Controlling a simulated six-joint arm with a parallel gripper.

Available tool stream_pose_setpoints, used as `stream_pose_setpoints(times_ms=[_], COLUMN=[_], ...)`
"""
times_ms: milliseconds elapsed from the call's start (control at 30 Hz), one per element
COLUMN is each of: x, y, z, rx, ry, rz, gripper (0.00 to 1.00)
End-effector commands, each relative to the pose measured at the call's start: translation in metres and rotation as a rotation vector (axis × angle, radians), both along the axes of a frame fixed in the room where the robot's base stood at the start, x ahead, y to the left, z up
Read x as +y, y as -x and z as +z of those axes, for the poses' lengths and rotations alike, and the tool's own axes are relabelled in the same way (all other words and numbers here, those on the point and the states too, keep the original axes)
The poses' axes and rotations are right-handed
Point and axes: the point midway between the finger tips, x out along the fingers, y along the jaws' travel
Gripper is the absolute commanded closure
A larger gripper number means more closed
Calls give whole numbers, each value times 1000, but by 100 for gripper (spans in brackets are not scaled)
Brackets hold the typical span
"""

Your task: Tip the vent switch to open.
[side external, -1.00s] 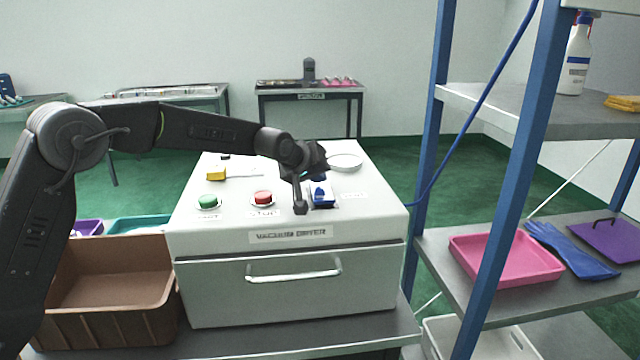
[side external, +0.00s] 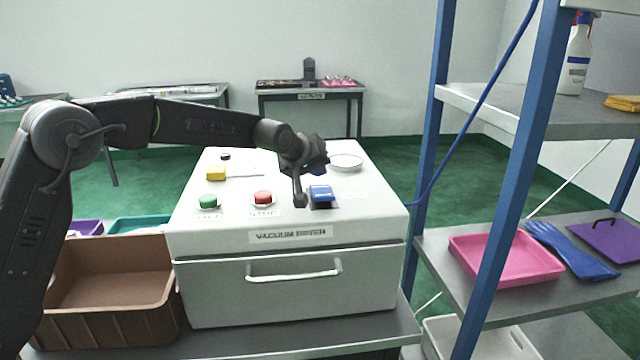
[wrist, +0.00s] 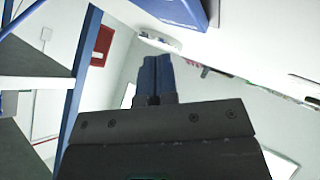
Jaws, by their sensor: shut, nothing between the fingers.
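The vent switch is a blue rocker (side external: 321,193) in a dark frame on the white top of the vacuum dryer (side external: 225,238), right of the red button. It shows a bright blue face sloping up from a darker front edge. In the wrist view a blue block, apparently the switch (wrist: 178,10), is cut by the top edge. My gripper (side external: 299,201) is shut and empty, pointing down just left of the switch; whether it touches it I cannot tell. Its closed fingertips (wrist: 156,62) show side by side in the wrist view.
A red button (side external: 263,197), a green button (side external: 208,201), a yellow knob (side external: 216,174) and a round white dial (side external: 345,161) share the dryer top. A brown bin (side external: 105,320) stands left. A blue-post shelf rack (side external: 425,150) stands right.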

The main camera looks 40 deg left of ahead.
Motion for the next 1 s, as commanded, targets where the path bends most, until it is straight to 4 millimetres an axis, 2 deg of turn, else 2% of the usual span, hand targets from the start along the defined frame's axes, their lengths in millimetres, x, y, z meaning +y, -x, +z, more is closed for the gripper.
stream_pose_setpoints(times_ms=[267, 700, 1000], x=[0, -4, -5], y=[0, 4, 5], z=[1, 41, 50], rx=[0, -3, 0], ry=[0, 0, 0], rz=[0, 0, 0], gripper=[100, 100, 100])
